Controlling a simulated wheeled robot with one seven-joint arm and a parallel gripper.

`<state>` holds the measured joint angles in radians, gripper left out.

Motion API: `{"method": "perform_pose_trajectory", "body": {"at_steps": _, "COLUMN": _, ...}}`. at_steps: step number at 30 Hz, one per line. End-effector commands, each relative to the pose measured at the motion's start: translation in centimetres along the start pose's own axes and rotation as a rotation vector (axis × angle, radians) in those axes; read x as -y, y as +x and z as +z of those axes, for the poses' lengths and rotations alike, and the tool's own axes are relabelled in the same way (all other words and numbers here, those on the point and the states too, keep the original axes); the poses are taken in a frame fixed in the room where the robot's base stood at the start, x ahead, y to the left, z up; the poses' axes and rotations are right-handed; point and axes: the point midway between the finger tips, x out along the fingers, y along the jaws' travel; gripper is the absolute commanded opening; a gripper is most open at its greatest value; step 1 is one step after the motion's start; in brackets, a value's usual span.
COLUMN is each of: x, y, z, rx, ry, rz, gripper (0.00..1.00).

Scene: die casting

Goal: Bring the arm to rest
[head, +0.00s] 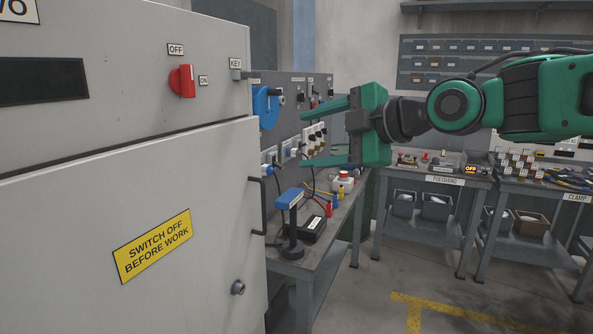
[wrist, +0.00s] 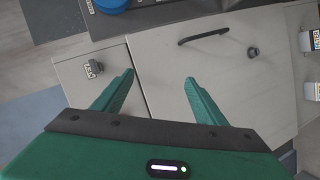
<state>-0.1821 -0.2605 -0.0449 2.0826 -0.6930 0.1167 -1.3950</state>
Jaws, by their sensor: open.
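My gripper (head: 328,132) is green and stands open in the head view, its two fingers pointing left. It is at the right end of my green arm (head: 545,98), which reaches in from the right edge. Nothing is between the fingers. In the wrist view the two open fingers of my gripper (wrist: 157,88) show against the grey cabinet (wrist: 225,80). The gripper appears apart from the cabinet in both views.
The grey cabinet (head: 110,150) fills the left, with a red switch (head: 183,81) and a door handle (head: 258,205). A workbench (head: 330,240) with tools and a panel stands behind the gripper. The polishing bench (head: 433,180) is farther right. Floor (head: 400,270) is clear at lower right.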

Motion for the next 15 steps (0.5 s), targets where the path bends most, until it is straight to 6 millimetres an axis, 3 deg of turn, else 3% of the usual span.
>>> {"method": "perform_pose_trajectory", "body": {"at_steps": 1, "x": 1.5, "y": -1.0, "z": 2.8, "rx": 0.073, "ry": 0.085, "rz": -0.031, "gripper": 0.66}}
{"method": "perform_pose_trajectory", "body": {"at_steps": 6, "x": 7.3, "y": -5.4, "z": 11.2, "rx": 0.330, "ry": 0.419, "rz": -0.116, "gripper": 0.66}}
{"method": "perform_pose_trajectory", "body": {"at_steps": 12, "x": 15.2, "y": -12.8, "z": 18.6, "rx": 0.645, "ry": 0.844, "rz": -0.150, "gripper": 0.66}}
{"method": "perform_pose_trajectory", "body": {"at_steps": 15, "x": 19.6, "y": -17.0, "z": 20.9, "rx": 0.807, "ry": 1.069, "rz": -0.141, "gripper": 0.66}}
